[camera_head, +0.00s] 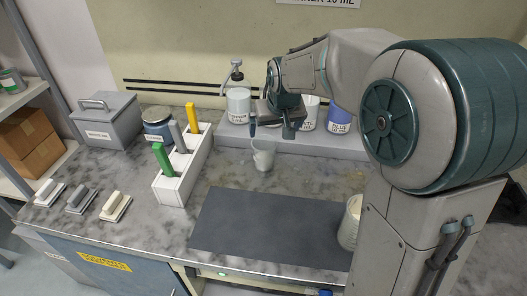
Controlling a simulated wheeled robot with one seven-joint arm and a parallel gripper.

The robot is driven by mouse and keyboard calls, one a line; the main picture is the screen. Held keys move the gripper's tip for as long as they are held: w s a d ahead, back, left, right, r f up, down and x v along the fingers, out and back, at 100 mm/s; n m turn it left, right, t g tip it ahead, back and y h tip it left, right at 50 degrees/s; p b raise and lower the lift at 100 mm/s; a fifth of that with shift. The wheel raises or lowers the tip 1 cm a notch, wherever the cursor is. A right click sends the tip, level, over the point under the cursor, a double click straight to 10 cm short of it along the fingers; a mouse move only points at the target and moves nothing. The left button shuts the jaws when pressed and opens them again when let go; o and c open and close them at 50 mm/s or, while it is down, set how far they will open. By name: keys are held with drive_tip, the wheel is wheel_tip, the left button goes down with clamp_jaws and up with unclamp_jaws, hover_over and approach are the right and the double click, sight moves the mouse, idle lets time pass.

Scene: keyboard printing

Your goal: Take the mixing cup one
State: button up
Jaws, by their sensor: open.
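A small whitish translucent mixing cup (263,155) stands upright on the marbled worktop, behind the dark mat. My gripper (270,128) is above and slightly behind or right of the cup, fingers pointing down. It is open and appears empty. Its fingers look apart from the cup, though the exact depth gap is hard to tell. A second, larger pale cup or container (350,222) stands at the mat's right end, partly hidden by my arm.
A dark mat (265,226) lies bare in front. A white rack (184,180) holding green, grey and yellow handled tools is left of the cup. A pump bottle (238,100) and a blue-labelled jar (340,119) stand on a raised ledge behind. A grey box (104,120) sits far left.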

drive_tip(key=w+a+f, duration=0.1)
drive_tip(key=w+f, duration=0.1)
approach(264, 148)
drive_tip(key=f, duration=0.1)
drive_tip(key=shift+s+a+p+x, duration=0.15)
drive_tip(key=shift+p+x, duration=0.25)
drive_tip(key=shift+x, duration=0.6)
drive_tip(key=shift+s+a+p+x, duration=0.15)
drive_tip(key=shift+p+x, duration=0.3)
drive_tip(key=shift+x, duration=0.55)
drive_tip(key=shift+s+d+p+x, duration=0.15)
drive_tip(key=shift+p+x, duration=0.25)
drive_tip(key=shift+x, duration=0.6)
drive_tip(key=shift+a+f, duration=0.1)
drive_tip(key=shift+f, duration=0.05)
drive_tip(key=c, duration=1.2)
